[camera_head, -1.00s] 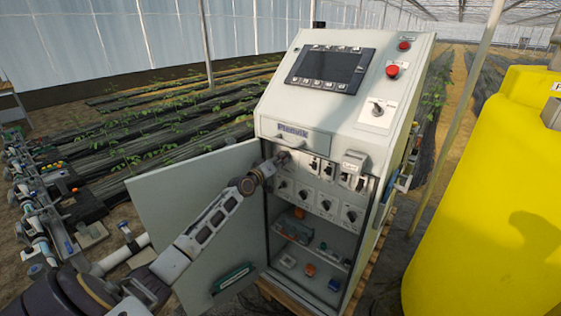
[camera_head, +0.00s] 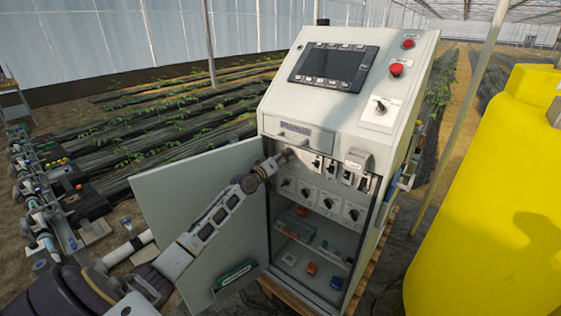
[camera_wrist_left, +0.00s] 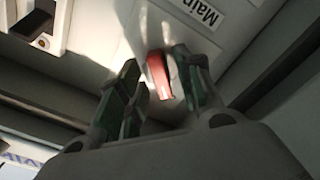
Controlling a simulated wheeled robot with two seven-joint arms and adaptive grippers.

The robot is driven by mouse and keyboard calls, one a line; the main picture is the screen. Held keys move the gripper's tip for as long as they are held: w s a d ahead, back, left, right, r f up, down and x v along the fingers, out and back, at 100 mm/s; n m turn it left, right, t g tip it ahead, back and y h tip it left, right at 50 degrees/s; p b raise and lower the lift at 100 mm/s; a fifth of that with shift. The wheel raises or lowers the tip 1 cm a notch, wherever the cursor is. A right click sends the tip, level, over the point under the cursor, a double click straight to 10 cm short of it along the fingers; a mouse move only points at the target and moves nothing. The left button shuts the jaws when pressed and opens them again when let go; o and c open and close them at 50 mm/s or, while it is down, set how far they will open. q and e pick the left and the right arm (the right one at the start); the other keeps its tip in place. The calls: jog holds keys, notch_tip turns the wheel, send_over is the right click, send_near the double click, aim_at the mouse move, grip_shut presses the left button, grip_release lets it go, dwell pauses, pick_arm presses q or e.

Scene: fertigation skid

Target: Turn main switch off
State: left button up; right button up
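The main switch (camera_wrist_left: 158,74) shows in the left wrist view as a red handle on the pale panel, beside a label (camera_wrist_left: 197,12) whose visible part reads "Main". My left gripper (camera_wrist_left: 160,68) has one finger on each side of the handle. The right-hand finger is close against it, and a narrow gap shows on the left; contact is unclear. In the head view my left gripper (camera_head: 283,157) reaches into the upper left of the open cabinet (camera_head: 340,140), and it hides the switch there. My right gripper is in neither view.
The cabinet door (camera_head: 195,205) stands open to the left, behind my left arm. Several small switches (camera_head: 327,203) sit right of the gripper. Red buttons (camera_head: 397,68) and a screen (camera_head: 335,66) are above. A yellow tank (camera_head: 490,200) stands at right.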

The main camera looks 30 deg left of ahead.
pick_arm(q)
jog(key=s, duration=1.2)
jog(key=shift+a, duration=0.45)
dwell(0.4)
dwell(0.8)
